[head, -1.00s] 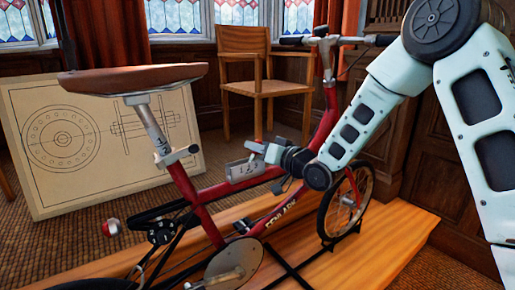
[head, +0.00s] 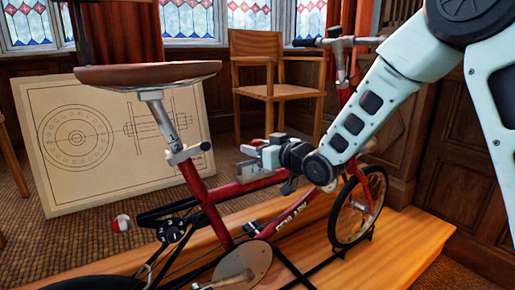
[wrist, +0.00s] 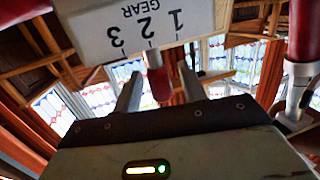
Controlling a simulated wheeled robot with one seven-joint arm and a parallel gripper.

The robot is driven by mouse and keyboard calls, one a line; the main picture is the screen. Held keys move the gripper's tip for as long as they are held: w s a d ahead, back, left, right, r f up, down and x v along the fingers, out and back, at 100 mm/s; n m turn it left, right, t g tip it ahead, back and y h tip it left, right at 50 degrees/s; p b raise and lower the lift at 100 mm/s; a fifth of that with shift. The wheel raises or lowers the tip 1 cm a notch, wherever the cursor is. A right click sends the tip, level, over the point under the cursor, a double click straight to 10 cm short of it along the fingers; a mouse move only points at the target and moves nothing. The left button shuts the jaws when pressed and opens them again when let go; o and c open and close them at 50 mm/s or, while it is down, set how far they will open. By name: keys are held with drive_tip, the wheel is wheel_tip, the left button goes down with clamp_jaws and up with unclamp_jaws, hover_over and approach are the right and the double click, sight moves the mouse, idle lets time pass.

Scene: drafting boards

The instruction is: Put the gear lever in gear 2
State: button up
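The gear plate (wrist: 135,30) is pale, marked GEAR with 1, 2 and 3, and shows upside down in the wrist view. The gear lever (wrist: 158,84) has a grey stem and a red knob. Its stem appears in line with the 2 mark. My gripper (wrist: 161,88) is open, with one finger on each side of the knob and a gap to both.
The bicycle (head: 222,215) stands on a wooden platform (head: 400,235). Its brown saddle (head: 148,74) is to the left of my gripper, and its handlebar (head: 335,42) is above and behind. A drawing board (head: 60,190) and a wooden chair (head: 275,90) stand behind.

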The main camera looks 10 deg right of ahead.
drive_tip(key=b+v, duration=0.8)
drive_tip(key=v, duration=0.9)
drive_tip(key=shift+s, duration=0.2)
drive_tip(key=shift+d, duration=0.1)
